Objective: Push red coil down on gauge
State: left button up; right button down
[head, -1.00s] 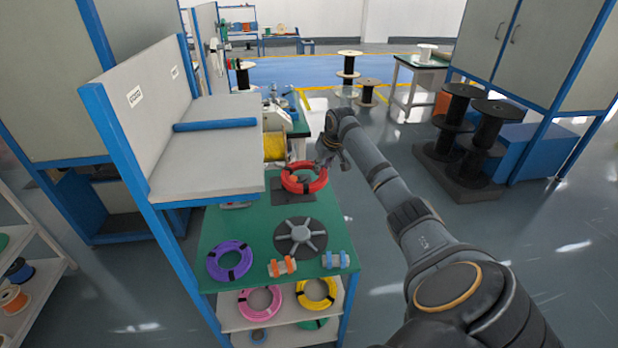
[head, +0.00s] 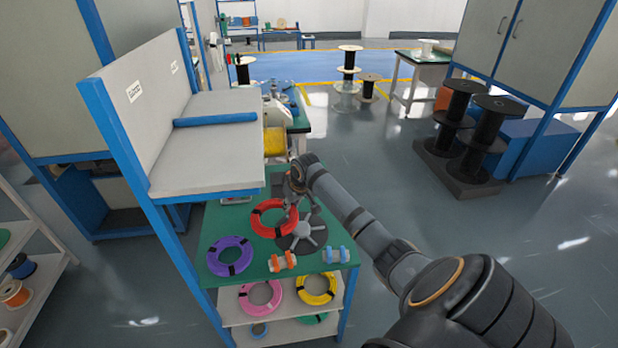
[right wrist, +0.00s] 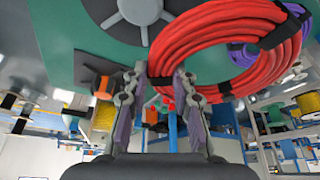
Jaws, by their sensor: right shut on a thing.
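The red coil (head: 262,222) with black bands is over the green table top, at the left edge of a dark spoked disc (head: 302,236); how high it is above the table I cannot tell. My right gripper (head: 293,208) is shut on the coil's rim. In the right wrist view my fingers (right wrist: 158,85) have the rim of the red coil (right wrist: 215,40) between them, and the spoked disc (right wrist: 142,12) shows at the top. Which item is the gauge I cannot tell for sure; the disc is a likely one. My left gripper is not in view.
A purple coil (head: 230,257) lies on the green table (head: 215,215) left of the disc. Small orange (head: 283,262) and blue (head: 336,255) spools stand at the front edge. Pink (head: 260,298) and yellow (head: 317,289) coils lie on the shelf below.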

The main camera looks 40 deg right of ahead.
jog(key=s+a+f, duration=0.3)
jog(key=a, duration=0.4)
jog(key=s+a+f+n, duration=0.1)
jog(key=s+a+f, duration=0.15)
jog(key=a, duration=0.45)
jog(key=s+a+f, duration=0.3)
jog(key=a, duration=0.4)
jog(key=s+a+f+b, duration=0.1)
jog(key=a+f+b, duration=0.2)
jog(key=f+b, duration=0.4)
jog(key=shift+s+a+f+b, duration=0.25)
jog(key=shift+s+f+b, duration=0.05)
jog(key=shift+s+b, duration=0.1)
